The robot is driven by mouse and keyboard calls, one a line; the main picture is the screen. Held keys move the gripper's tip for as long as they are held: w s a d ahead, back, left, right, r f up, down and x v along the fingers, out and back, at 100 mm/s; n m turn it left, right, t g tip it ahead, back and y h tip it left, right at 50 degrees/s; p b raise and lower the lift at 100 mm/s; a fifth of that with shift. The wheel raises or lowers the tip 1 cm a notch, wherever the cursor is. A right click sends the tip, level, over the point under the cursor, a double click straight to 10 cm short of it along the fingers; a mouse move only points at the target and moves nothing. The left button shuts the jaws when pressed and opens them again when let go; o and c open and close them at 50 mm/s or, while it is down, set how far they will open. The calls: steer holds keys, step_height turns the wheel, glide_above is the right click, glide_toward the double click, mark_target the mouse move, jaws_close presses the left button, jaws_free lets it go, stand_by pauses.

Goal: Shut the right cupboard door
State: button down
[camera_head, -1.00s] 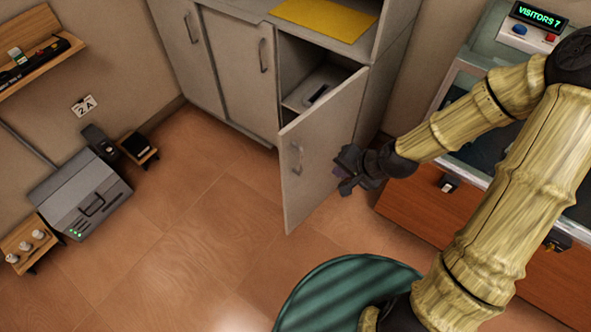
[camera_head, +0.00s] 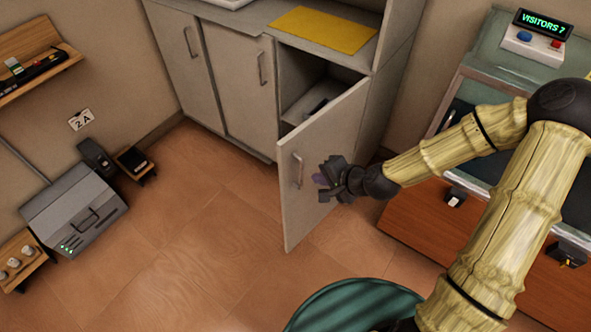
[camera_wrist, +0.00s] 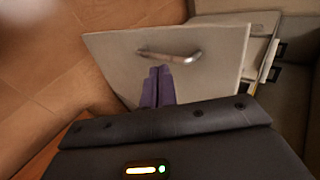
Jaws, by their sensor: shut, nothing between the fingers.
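The right cupboard door (camera_head: 318,145) stands ajar, swung out from the grey cupboard, with a dark gap into the inside. Its metal handle (camera_head: 298,170) is on the outer face, near the free edge. My gripper (camera_head: 320,181) is shut and empty, in front of the door's outer face, just right of the handle. In the wrist view, the purple fingertips (camera_wrist: 158,86) are together and point at the door (camera_wrist: 118,65), close below the handle (camera_wrist: 170,55). I cannot tell whether they touch the door.
Two shut cupboard doors (camera_head: 240,80) are to the left, and a yellow sheet (camera_head: 325,29) lies on the counter. A wooden-fronted display case (camera_head: 425,225) is at the right. A green round surface (camera_head: 355,305) is at the bottom.

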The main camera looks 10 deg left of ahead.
mark_target(288, 169)
steer(key=x, duration=0.3)
steer(key=r+x, duration=0.1)
steer(key=x, duration=0.2)
steer(key=a+x, duration=0.1)
steer(key=x, duration=0.2)
steer(key=shift+w+a+r, duration=0.2)
steer(key=shift+w, duration=0.2)
steer(key=shift+w+a, duration=0.25)
steer(key=shift+a, duration=0.15)
steer(key=shift+w+a, duration=0.1)
steer(key=shift+a, duration=0.05)
